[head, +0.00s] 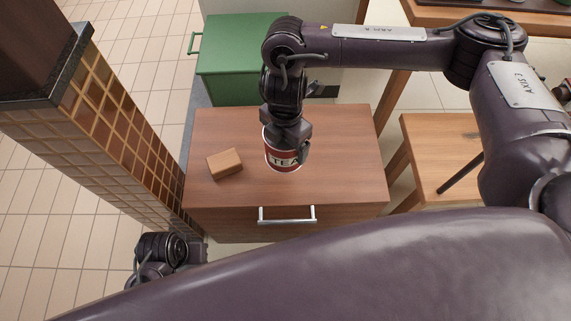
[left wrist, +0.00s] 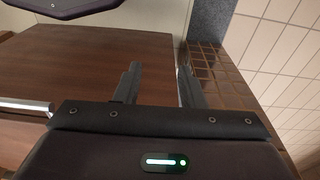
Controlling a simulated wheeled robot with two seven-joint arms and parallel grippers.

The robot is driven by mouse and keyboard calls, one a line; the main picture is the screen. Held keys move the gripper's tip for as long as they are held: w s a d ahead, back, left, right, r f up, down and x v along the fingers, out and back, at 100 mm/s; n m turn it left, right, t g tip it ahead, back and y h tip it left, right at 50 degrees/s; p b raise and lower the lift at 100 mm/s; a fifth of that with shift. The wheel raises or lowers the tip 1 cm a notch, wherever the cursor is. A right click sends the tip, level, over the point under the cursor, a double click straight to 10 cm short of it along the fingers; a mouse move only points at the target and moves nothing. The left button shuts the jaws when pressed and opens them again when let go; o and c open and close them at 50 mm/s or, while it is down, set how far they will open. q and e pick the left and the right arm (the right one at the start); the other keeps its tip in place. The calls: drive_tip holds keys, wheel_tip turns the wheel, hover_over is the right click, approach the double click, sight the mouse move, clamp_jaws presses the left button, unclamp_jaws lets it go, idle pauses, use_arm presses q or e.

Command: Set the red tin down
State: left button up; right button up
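The red tin (head: 283,158), with a white band lettered TEA, is upright over the wooden cabinet top (head: 345,170) in the head view. My right gripper (head: 287,140) comes down on it from above, with its fingers around the upper part of the tin. I cannot tell whether the tin's base touches the wood. My left gripper (left wrist: 158,78) is open and empty in the left wrist view, with its fingers apart beside the cabinet. The left arm's end shows at lower left in the head view, its fingers hidden there.
A small brown block (head: 224,163) lies on the cabinet top left of the tin. A tiled pillar (head: 120,130) borders the left side. A green box (head: 240,60) stands behind, and a wooden stool (head: 432,150) at right. The cabinet top's right part is clear.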

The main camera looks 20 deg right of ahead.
wheel_tip(320, 180, down, 5)
drive_tip(key=shift+f+b, duration=0.2)
drive_tip(key=shift+b, duration=0.2)
drive_tip(key=shift+f, duration=0.45)
use_arm(q)
drive_tip(key=shift+m+t+h, duration=0.3)
drive_tip(key=shift+t, duration=0.1)
drive_tip(key=shift+s+d+r+b, duration=0.1)
drive_tip(key=shift+d+r+b, duration=0.15)
drive_tip(key=shift+r, duration=0.4)
drive_tip(key=shift+d+r+b, duration=0.1)
drive_tip(key=shift+d+r, duration=0.1)
drive_tip(key=shift+r, duration=0.45)
drive_tip(key=shift+s+d+r+b, duration=0.1)
drive_tip(key=shift+d+r+b, duration=0.15)
drive_tip(key=shift+r, duration=0.4)
use_arm(e)
drive_tip(key=shift+f, duration=1.95)
